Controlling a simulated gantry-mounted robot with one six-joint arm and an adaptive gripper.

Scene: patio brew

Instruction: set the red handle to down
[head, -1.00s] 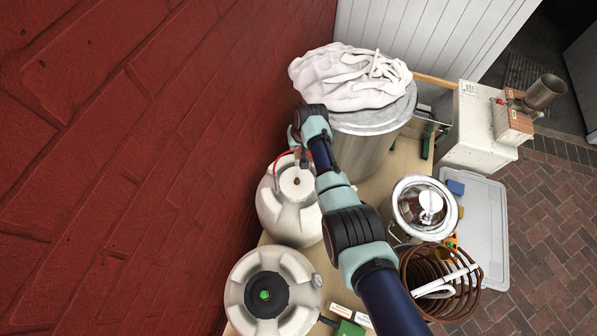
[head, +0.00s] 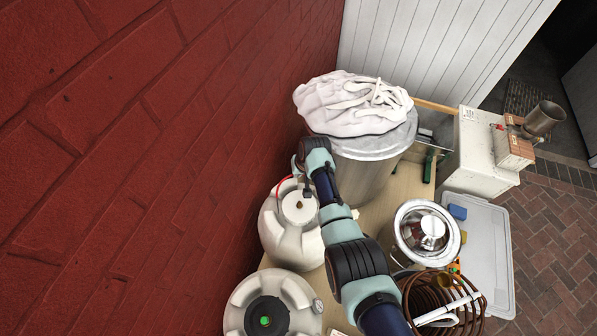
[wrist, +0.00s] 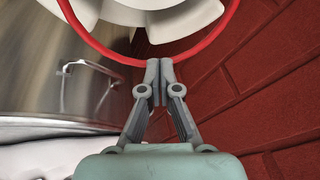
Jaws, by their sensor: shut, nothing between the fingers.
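The red handle (head: 281,186) is a thin hoop at the top of the nearer-to-middle white keg (head: 280,243), beside its round cap (head: 299,207). In the wrist view the red handle (wrist: 208,48) arcs across the top of the picture, with part of the white keg (wrist: 180,22) inside the arc. My gripper (wrist: 160,66) is shut and empty, its fingertips at the lowest part of the arc in that view. They look touching or very close; I cannot tell which. In the head view my gripper (head: 307,188) is partly hidden by my arm.
A large metal pot (head: 365,172) with a white cloth bag (head: 352,103) on top stands just behind my gripper. The red brick wall (head: 150,180) runs close on the left.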

